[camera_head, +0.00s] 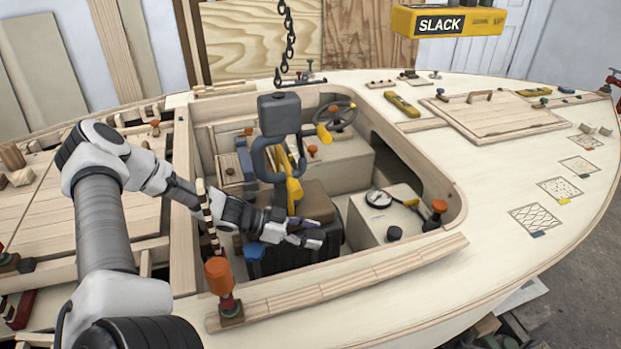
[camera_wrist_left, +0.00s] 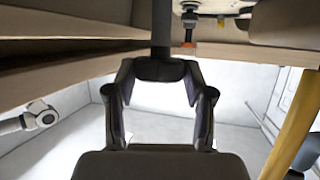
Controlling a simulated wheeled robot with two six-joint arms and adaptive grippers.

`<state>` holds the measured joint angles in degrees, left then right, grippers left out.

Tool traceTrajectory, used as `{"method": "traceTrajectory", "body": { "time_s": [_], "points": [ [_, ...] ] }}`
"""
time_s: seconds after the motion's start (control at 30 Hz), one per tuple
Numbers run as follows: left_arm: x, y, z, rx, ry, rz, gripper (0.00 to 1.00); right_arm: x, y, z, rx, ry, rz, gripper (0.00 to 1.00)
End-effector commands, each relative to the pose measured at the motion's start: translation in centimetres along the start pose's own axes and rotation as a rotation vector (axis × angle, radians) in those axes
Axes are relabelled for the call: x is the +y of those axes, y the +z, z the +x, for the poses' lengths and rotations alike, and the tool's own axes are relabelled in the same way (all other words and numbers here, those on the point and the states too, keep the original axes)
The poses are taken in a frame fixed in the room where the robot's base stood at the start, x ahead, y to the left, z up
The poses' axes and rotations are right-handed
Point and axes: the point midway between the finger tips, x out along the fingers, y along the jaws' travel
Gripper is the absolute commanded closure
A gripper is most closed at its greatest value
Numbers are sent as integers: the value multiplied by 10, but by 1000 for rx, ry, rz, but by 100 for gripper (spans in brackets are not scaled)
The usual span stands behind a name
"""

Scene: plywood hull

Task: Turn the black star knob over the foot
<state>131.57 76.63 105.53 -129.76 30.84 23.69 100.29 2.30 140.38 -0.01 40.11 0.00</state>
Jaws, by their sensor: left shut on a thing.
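My left gripper (camera_head: 318,236) reaches into the open cockpit, beside the brown seat (camera_head: 308,203) and its black base. In the left wrist view, my left gripper (camera_wrist_left: 160,78) is shut on a dark piece, the black star knob (camera_wrist_left: 160,69). A dark upright post (camera_wrist_left: 162,32) runs from the knob to the top of the picture. In the head view the knob is hard to tell from the dark fingers and seat base. The foot cannot be made out clearly. My right gripper is not in view.
The cockpit coaming (camera_head: 330,272) surrounds my forearm. A striped stick (camera_head: 209,215) and an orange-capped post (camera_head: 221,282) stand close to it. A white box (camera_head: 385,215) with a gauge and black knob lies right. A chain (camera_head: 286,45) hangs above the dark seat back (camera_head: 279,114).

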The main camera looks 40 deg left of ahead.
Motion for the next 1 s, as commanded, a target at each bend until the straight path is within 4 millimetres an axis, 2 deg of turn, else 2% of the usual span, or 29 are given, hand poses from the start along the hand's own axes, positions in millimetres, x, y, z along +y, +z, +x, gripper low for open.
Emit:
{"method": "traceTrajectory", "body": {
  "time_s": [0.23,0.27,0.77,1.0],
  "points": [
    [-1,0,0,0,-4,-1,100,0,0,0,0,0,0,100],
    [-1,0,0,0,-4,-1,43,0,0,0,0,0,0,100],
    [0,0,0,0,-3,-1,43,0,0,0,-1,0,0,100],
    [-3,3,2,5,66,35,43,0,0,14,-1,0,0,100]
  ]
}}
